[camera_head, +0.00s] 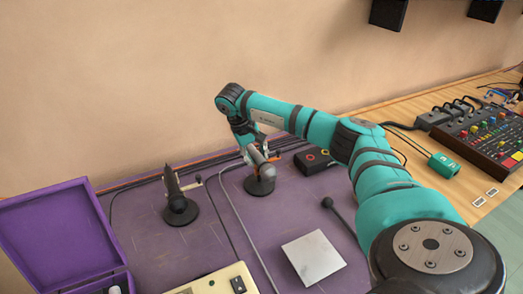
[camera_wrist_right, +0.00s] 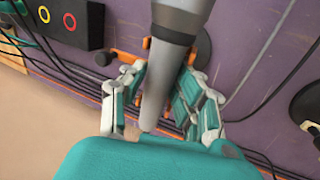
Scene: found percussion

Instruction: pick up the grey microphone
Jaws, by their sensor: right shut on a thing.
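The grey microphone (camera_head: 258,157) is at the middle of the purple work surface, tilted above a round black base (camera_head: 260,187). In the right wrist view the grey microphone (camera_wrist_right: 170,62) runs down between the fingers, with a dark band near the top. My right gripper (camera_head: 264,154) reaches it from above and is shut on it. The right wrist view shows the fingers (camera_wrist_right: 166,88) on both sides of the grey body. I cannot tell whether it is clear of its stand. My left gripper is not in view.
A dark microphone (camera_head: 173,188) stands on a black base to the left. A black box with coloured rings (camera_head: 313,160) is just right. A pale square plate (camera_head: 313,257) lies in front. An open purple case (camera_head: 65,235) is at left, a mixer (camera_head: 485,132) at right. Cables run nearby.

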